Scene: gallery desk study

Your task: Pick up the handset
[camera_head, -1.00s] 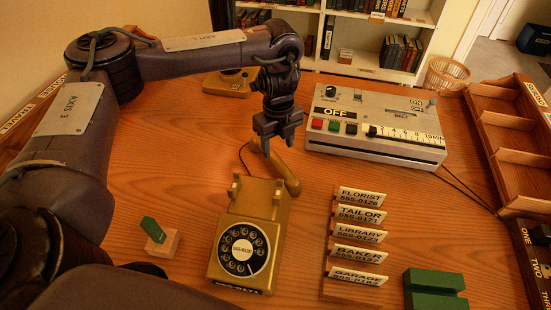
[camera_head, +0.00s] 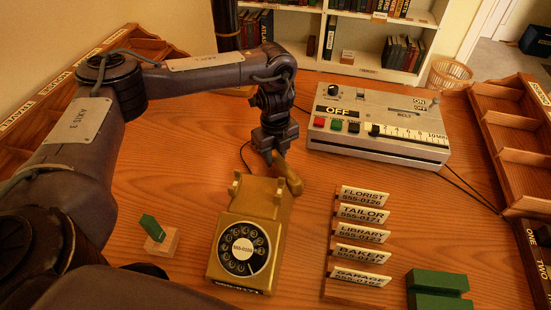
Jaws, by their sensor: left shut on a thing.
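The brass-coloured telephone (camera_head: 245,225) stands on the wooden desk with its black dial facing me. Its handset (camera_head: 291,178) is off the cradle prongs, just behind the phone's right side. My left gripper (camera_head: 270,158) is at the handset's far end and shut on it, hiding that end. I cannot tell whether the handset is clear of the desk. My right gripper is not in view.
A grey control box (camera_head: 375,125) with an OFF label stands at back right. A name-card rack (camera_head: 357,238) and a green block (camera_head: 437,283) are at front right. A small green piece on a wooden base (camera_head: 160,240) is left of the phone. Wooden trays line both sides.

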